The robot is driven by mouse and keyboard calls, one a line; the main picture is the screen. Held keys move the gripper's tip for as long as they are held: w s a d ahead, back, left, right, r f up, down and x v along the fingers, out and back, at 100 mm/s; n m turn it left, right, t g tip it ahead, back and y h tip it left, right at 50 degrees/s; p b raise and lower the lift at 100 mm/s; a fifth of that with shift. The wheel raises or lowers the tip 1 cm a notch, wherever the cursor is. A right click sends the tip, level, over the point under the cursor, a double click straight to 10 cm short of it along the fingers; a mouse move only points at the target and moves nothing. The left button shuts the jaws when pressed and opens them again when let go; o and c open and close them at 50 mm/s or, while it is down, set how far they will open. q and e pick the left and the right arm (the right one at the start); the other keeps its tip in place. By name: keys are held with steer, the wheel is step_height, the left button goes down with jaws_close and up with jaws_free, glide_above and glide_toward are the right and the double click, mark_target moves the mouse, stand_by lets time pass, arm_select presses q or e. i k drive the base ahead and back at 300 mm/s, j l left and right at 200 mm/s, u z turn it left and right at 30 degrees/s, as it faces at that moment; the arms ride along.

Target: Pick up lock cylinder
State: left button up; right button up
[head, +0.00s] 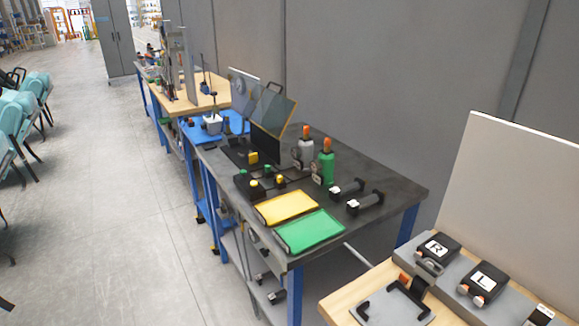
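No thing in the head view can be told for certain as the lock cylinder. Two small grey cylindrical parts with black ends, one nearer the back (346,190) and one nearer the front (366,203), lie on the right part of the dark worktop (402,184). A grey bottle-like item (306,152) and a green one (327,165), both with orange tops, stand upright behind them. Neither of my grippers shows in the head view.
A yellow tray (287,207) and a green tray (310,231) lie along the worktop's front edge. A wooden table (337,306) at lower right bears grey fixtures and black blocks marked R (437,246) and L (483,282).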

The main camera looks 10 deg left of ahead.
mark_target(335, 193)
steer(key=j+z, duration=0.1)
steer(key=z, duration=0.8)
steer(key=j+z, duration=0.25)
steer(key=j, duration=0.2)
steer(key=j+z, duration=0.3)
steer(key=j, duration=0.15)
steer(key=k+j+z, duration=0.25)
steer(key=j, duration=0.15)
steer(key=j+z, duration=0.25)
steer(key=j, duration=0.2)
steer(key=k+j+z, duration=0.25)
steer(key=i+j, duration=0.05)
steer(key=j, duration=0.1)
